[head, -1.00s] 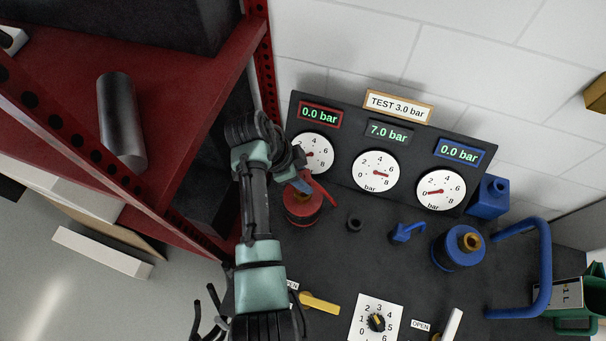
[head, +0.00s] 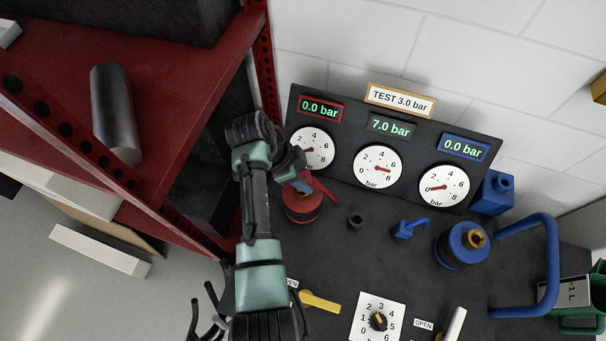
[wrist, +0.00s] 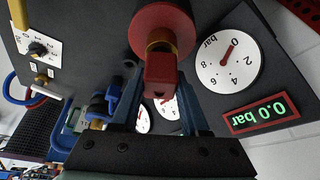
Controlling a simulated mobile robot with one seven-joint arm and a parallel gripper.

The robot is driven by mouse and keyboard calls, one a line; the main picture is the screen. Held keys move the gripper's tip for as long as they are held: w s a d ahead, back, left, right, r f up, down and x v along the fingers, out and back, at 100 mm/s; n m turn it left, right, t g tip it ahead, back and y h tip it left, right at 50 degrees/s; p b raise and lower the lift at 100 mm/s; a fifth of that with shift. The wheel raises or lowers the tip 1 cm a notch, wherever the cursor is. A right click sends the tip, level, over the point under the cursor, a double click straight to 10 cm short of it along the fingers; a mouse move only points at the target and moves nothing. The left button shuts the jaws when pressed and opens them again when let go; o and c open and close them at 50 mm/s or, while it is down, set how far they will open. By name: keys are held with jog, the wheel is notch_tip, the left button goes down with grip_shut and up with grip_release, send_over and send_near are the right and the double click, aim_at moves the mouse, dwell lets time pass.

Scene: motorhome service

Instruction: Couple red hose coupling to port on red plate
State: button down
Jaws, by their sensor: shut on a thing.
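My gripper (head: 302,186) is at the red drum-shaped fitting (head: 303,211) on the dark bench, left of centre in the head view. In the wrist view, the fingers of my gripper (wrist: 159,82) are closed on the sides of the red hose coupling (wrist: 160,76). The coupling lines up with a brass port (wrist: 161,42) on the red fitting (wrist: 160,20). It looks touching or very close, but I cannot tell if it is seated. A red strip (head: 322,190) shows beside the gripper. The red display (head: 320,108) reads 0.0 bar.
A gauge panel (head: 345,125) stands behind, its middle display (head: 391,129) reading 7.0 bar. A blue fitting (head: 460,248) with a brass port and a blue hose (head: 552,265) are at right. A yellow lever (head: 320,300) and a dial (head: 378,319) are in front. A red shelf (head: 170,150) is close on the left.

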jog(key=shift+f+b, duration=0.35)
jog(key=shift+f, duration=0.25)
jog(key=shift+c, duration=1.6)
grip_release()
jog(key=v, duration=1.3)
jog(key=shift+p, duration=0.4)
jog(key=shift+w, duration=0.1)
